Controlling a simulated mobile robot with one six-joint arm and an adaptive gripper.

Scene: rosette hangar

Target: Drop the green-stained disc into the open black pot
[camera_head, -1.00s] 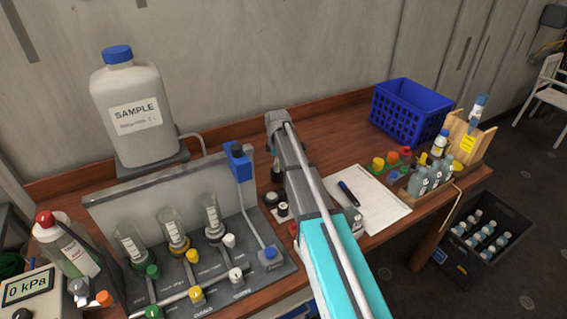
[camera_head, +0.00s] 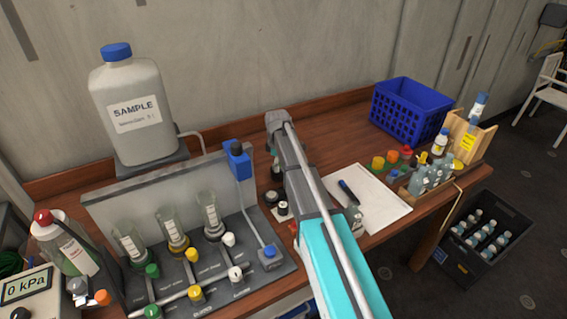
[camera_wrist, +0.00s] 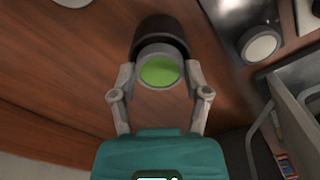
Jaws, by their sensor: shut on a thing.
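My gripper (camera_wrist: 159,80) is shut on the green-stained disc (camera_wrist: 158,71), with a finger on each side of it. The disc has a pale grey rim and a bright green face. Right beyond the disc in the wrist view is a dark, round black pot (camera_wrist: 161,32); its mouth is largely hidden by the disc. I cannot tell whether the disc touches the pot. In the head view my arm hides the gripper and the disc.
A round white-topped thing (camera_wrist: 260,45) stands to the right in the wrist view. In the head view, a valve rack (camera_head: 205,275) stands left of my arm, and a white paper (camera_head: 375,200) and blue crate (camera_head: 408,112) lie to the right.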

